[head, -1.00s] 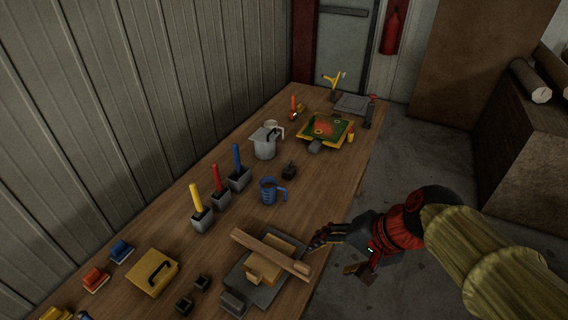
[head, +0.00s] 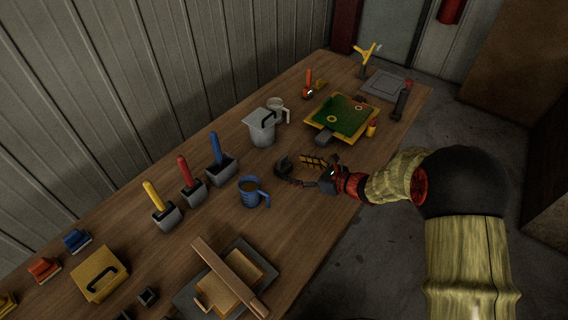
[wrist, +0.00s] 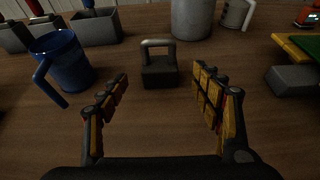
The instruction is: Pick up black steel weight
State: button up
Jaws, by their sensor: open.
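The black steel weight (wrist: 160,70) stands upright on the wooden table in the wrist view, a small dark block with a loop handle on top. It is straight ahead, centred between my fingertips and slightly beyond them. My gripper (wrist: 158,90) is open and empty, with yellow-padded fingers spread to either side. In the head view my gripper (head: 298,169) is low over the table, right of the blue mug, and the weight is largely hidden or merged with the dark finger there.
A blue mug (wrist: 66,62) stands close to the left finger. A grey pitcher (head: 262,130) is behind the weight. A green-topped yellow tray (head: 342,117) with a grey block (head: 323,138) lies to the right. Grey holders with coloured handles stand left. Bare tabletop lies in front.

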aim_at(284, 164)
jog(key=b+x, duration=0.3)
jog(key=x, duration=0.4)
jog(key=shift+r, duration=0.2)
jog(key=shift+c, duration=0.5)
jog(key=c, duration=1.5)
grip_shut()
jog(key=shift+w+r, duration=0.1)
